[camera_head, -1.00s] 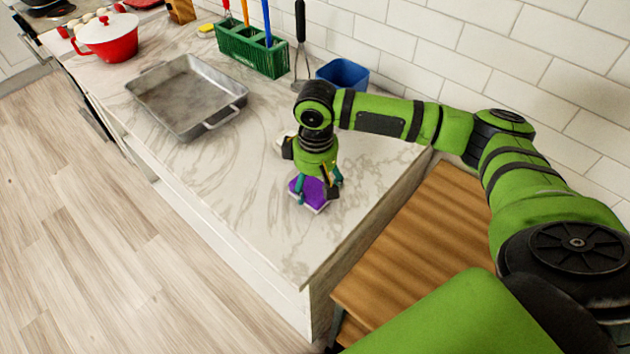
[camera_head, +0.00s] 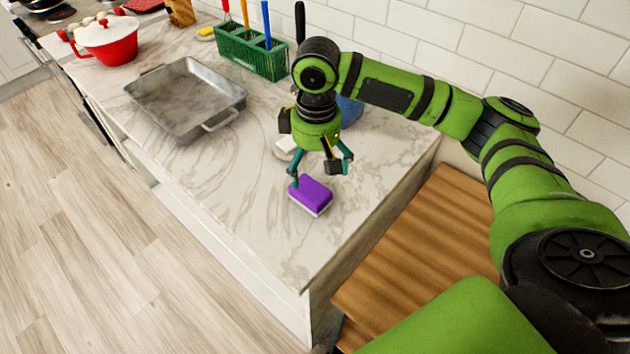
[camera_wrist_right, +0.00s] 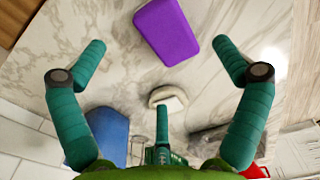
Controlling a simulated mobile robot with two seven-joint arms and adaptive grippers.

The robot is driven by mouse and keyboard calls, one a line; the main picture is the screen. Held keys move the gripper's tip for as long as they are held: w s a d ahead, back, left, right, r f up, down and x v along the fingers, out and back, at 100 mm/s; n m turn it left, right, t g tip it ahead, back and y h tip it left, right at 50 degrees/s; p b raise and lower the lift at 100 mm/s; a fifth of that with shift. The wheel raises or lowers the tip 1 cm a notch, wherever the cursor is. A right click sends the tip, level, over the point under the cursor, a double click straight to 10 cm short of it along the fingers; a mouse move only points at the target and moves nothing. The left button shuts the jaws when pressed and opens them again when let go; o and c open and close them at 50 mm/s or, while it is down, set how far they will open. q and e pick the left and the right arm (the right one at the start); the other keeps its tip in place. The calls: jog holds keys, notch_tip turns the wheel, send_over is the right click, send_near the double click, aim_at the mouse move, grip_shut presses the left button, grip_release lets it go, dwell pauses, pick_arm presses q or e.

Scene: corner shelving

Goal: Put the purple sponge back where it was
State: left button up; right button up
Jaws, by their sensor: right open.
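The purple sponge (camera_head: 312,194), with a pale underside, lies flat on the marble counter (camera_head: 262,222) near its front right part. It also shows in the right wrist view (camera_wrist_right: 166,31), at the top, beyond the open fingers. My right gripper (camera_head: 321,172) is open and empty, above and just behind the sponge in the head view. Its fingers are spread wide in the right wrist view (camera_wrist_right: 158,62), with nothing between the tips. My left gripper is not in view.
A small white object (camera_head: 286,146) sits behind the gripper. A blue container (camera_head: 350,110) is partly hidden by my arm. A metal roasting pan (camera_head: 188,95), a green caddy with utensils (camera_head: 250,55) and a red pot (camera_head: 108,40) stand farther left. The counter around the sponge is clear.

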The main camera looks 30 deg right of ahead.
aim_at(315, 187)
jog(key=shift+r, duration=2.5)
